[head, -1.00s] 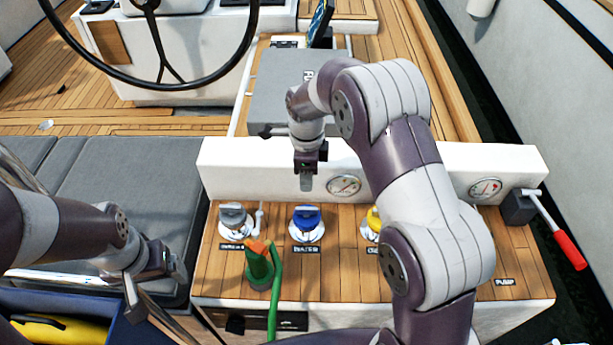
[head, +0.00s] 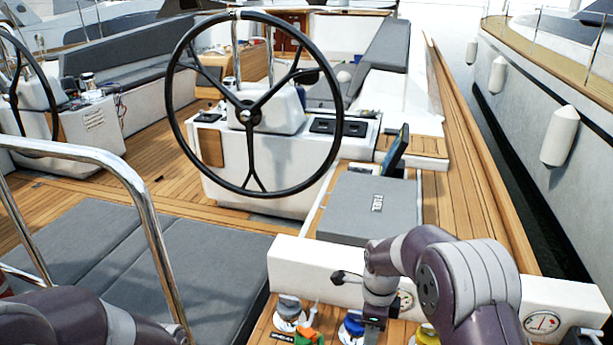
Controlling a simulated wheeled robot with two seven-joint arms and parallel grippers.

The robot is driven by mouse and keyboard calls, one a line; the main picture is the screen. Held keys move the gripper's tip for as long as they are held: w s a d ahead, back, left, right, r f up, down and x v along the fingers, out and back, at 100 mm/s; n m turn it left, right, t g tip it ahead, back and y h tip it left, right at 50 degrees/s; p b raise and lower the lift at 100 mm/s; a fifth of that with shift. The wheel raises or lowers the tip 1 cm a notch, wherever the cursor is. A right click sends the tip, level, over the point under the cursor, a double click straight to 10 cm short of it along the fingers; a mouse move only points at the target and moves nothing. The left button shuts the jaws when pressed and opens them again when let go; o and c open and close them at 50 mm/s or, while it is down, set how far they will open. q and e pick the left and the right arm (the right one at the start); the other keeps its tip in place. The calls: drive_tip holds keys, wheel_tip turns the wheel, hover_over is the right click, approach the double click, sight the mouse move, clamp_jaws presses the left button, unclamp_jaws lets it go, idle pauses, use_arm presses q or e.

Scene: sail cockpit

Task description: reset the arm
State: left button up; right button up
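My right arm (head: 465,275) comes in at the lower right and bends over the white panel of the wooden console. My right gripper (head: 376,333) points down at the bottom edge of the head view, close to the blue-topped knob (head: 353,325). Its fingertips are cut off or too small to tell whether they are open, and I see nothing clearly held. My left arm (head: 60,318) shows only as links at the lower left corner. My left gripper is out of view.
Grey-topped (head: 289,308) and yellow-topped (head: 428,334) knobs flank the blue one. A gauge (head: 542,322) is on the white panel. A grey box (head: 370,208) and the black steering wheel (head: 174,75) stand beyond. A chrome rail (head: 152,225) rises near my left arm.

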drive_tip(key=s+d+r+n, duration=0.2)
drive_tip(key=s+n, duration=0.8)
drive_tip(key=n, duration=0.1)
drive_tip(key=s+d+r+n+t, duration=0.1)
drive_tip(key=s+d+r+n, duration=0.1)
drive_tip(key=s+n, duration=0.7)
drive_tip(key=shift+s+r+n, duration=0.25)
drive_tip(key=shift+s+n, duration=0.1)
drive_tip(key=shift+n, duration=0.55)
use_arm(q)
drive_tip(key=shift+s, duration=0.1)
use_arm(e)
drive_tip(key=shift+s, duration=0.1)
